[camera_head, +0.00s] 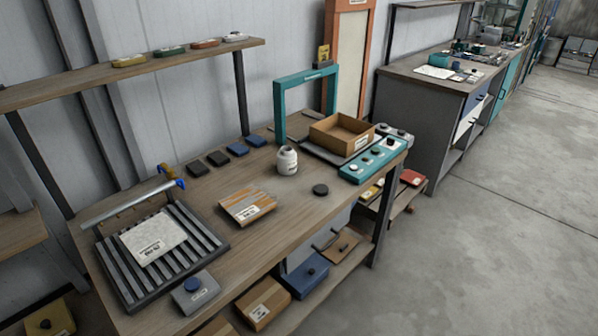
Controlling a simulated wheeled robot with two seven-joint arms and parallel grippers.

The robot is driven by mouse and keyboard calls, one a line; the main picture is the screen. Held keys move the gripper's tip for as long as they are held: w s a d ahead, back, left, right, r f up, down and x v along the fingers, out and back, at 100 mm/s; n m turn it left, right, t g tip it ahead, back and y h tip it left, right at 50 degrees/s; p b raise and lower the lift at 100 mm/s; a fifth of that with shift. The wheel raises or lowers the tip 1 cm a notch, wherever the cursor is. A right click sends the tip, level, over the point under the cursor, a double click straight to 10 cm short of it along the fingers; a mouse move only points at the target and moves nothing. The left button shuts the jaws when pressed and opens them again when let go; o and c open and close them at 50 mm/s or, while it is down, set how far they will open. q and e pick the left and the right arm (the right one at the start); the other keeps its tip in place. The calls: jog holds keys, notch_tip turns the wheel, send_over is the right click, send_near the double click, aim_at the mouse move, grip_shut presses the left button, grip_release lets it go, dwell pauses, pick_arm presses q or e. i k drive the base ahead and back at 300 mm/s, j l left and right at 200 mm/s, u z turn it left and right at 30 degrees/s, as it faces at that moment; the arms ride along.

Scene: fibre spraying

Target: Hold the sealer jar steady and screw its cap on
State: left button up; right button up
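A small white jar (287,161) with a dark label stands upright on the wooden workbench, right of the middle. Its narrower neck faces up and no cap sits on it. A round black cap (320,189) lies flat on the bench near the front edge, to the right of the jar and apart from it. Neither of my grippers is in view, and nothing touches the jar or the cap.
Wood around the jar is bare.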

aim_at(287, 162)
jog(key=i+l+u, duration=0.2)
jog(key=l+u, duration=0.25)
jog(key=i+l+u, duration=0.1)
jog(key=l+u, duration=0.3)
jog(key=l, duration=0.25)
jog(key=l+u, duration=0.45)
jog(key=l, duration=0.15)
